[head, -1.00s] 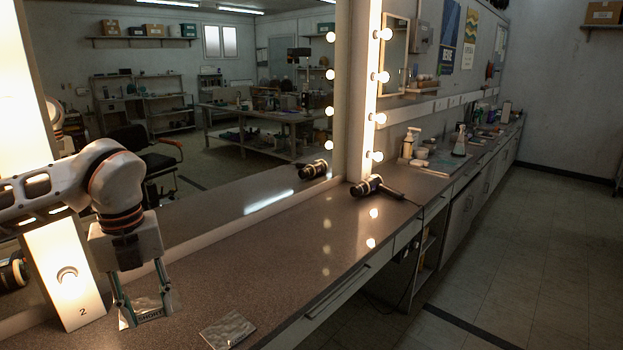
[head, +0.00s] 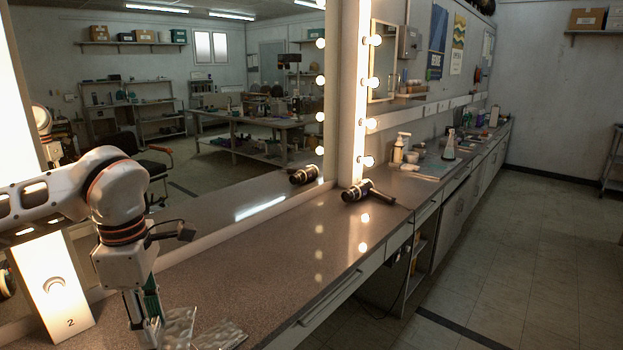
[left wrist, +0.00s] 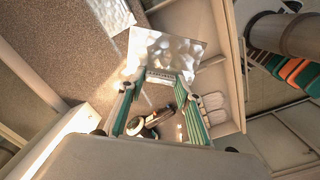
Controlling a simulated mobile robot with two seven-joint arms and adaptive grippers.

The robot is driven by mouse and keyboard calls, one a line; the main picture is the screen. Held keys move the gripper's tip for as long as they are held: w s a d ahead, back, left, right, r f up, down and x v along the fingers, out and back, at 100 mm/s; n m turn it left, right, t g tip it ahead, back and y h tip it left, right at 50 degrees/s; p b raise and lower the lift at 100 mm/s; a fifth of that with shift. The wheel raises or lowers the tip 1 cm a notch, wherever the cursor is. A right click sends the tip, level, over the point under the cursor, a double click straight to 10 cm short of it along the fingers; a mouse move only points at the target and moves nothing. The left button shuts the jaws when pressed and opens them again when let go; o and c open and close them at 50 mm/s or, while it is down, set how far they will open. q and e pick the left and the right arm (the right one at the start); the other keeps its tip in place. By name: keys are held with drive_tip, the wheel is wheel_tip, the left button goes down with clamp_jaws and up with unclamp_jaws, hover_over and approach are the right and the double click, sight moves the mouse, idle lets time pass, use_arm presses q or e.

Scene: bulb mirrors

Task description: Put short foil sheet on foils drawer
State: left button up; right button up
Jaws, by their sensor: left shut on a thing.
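My left gripper (head: 150,332) is low at the left of the head view, over the near end of the counter, partly cut by the frame. It is shut on the short foil sheet (head: 180,326), a shiny silver sheet. In the left wrist view the sheet (left wrist: 168,48) stands out beyond the fingertips (left wrist: 158,82), with a label strip at its held edge. My right gripper is not in view.
Another foil sheet (head: 222,336) lies on the counter (head: 255,275) beside the held one. A lit panel marked 2 (head: 60,300) stands at the left. A hair dryer (head: 365,192) lies farther back by the bulb mirror. The counter between is clear.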

sight(165, 341)
use_arm(q)
drive_tip(key=m, duration=0.4)
drive_tip(key=shift+s+d, duration=0.1)
drive_tip(key=shift+d, duration=0.2)
drive_tip(key=m, duration=0.5)
drive_tip(key=shift+s+d+r, duration=0.1)
drive_tip(key=shift+s+d, duration=0.1)
drive_tip(key=shift+d, duration=0.15)
drive_tip(key=m, duration=0.6)
drive_tip(key=shift+s+d, duration=0.2)
drive_tip(key=shift+d, duration=0.15)
drive_tip(key=m, duration=0.5)
drive_tip(key=shift+s+d, duration=0.15)
drive_tip(key=shift+d, duration=0.15)
wheel_tip(165, 341, down, 10)
drive_tip(key=shift+m, duration=0.3)
